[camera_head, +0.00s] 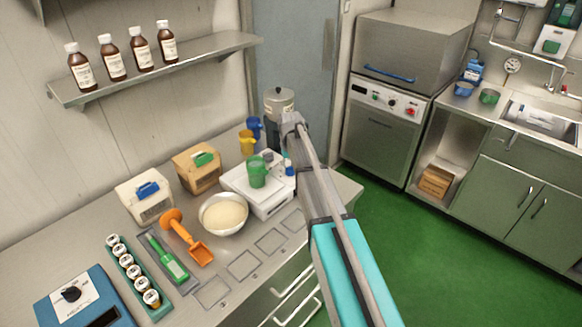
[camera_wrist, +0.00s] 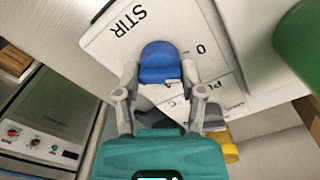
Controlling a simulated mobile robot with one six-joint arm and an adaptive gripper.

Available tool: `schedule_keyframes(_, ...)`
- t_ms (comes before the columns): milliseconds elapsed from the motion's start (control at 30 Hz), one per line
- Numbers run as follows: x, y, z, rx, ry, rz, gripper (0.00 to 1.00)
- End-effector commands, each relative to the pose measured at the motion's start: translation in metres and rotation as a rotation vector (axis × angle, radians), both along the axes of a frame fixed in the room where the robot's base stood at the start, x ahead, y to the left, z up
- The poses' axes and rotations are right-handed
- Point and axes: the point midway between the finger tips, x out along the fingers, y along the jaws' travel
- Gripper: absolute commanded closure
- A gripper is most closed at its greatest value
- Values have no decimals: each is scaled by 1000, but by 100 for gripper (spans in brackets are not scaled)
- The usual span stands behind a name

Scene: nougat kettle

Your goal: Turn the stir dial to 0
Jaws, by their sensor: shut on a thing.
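The stir dial (camera_wrist: 160,58) is a blue knob on a light panel (camera_wrist: 110,38) marked STIR, seen in the wrist view. A 0 mark lies just right of the knob, and other letters, partly covered, sit below it. My gripper (camera_wrist: 159,72) has one finger on each side of the knob and is shut on it. I cannot tell which mark the dial points to. In the head view my arm hides most of the gripper and dial, beside the white machine (camera_head: 268,207).
A green cup (camera_head: 257,172) stands on the white machine, close to my arm. The green floor at right is clear.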

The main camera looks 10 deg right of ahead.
Motion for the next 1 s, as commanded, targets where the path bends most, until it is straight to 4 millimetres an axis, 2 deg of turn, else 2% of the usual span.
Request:
schedule_keyframes(300, 2, 0, 0, 1, -4, 170, 96)
schedule_keyframes(867, 2, 0, 0, 0, -3, 209, 96)
schedule_keyframes(900, 2, -1, 0, 0, -4, 209, 41)
schedule_keyframes(1000, 1, -1, 0, 0, -3, 209, 22)
